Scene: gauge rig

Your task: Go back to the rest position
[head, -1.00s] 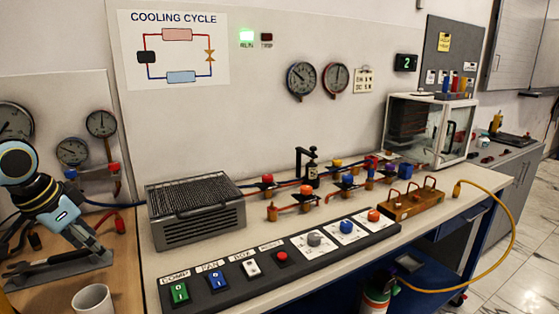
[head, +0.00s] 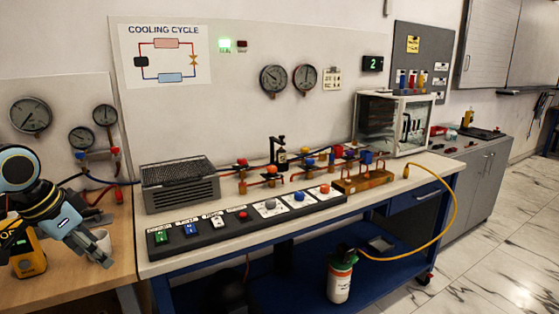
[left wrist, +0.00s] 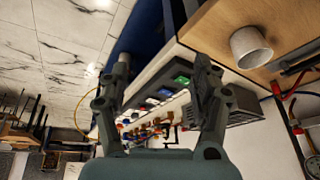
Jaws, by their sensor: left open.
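My left gripper (head: 92,252) hangs over the wooden bench at the left of the head view, empty. In the left wrist view its two fingers (left wrist: 160,85) stand wide apart with nothing between them. In the head view it partly covers a white cup (head: 104,241) behind it. The cup also shows in the left wrist view (left wrist: 250,47), to the right of the fingers and apart from them. My right gripper is in neither view.
The rig bench holds a switch panel (head: 205,237), a grey finned box (head: 180,187) and pipes with coloured valves. A yellow meter (head: 28,258) stands at far left. A gas bottle (head: 340,278) with a yellow hose stands on the blue lower shelf. Floor at right is clear.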

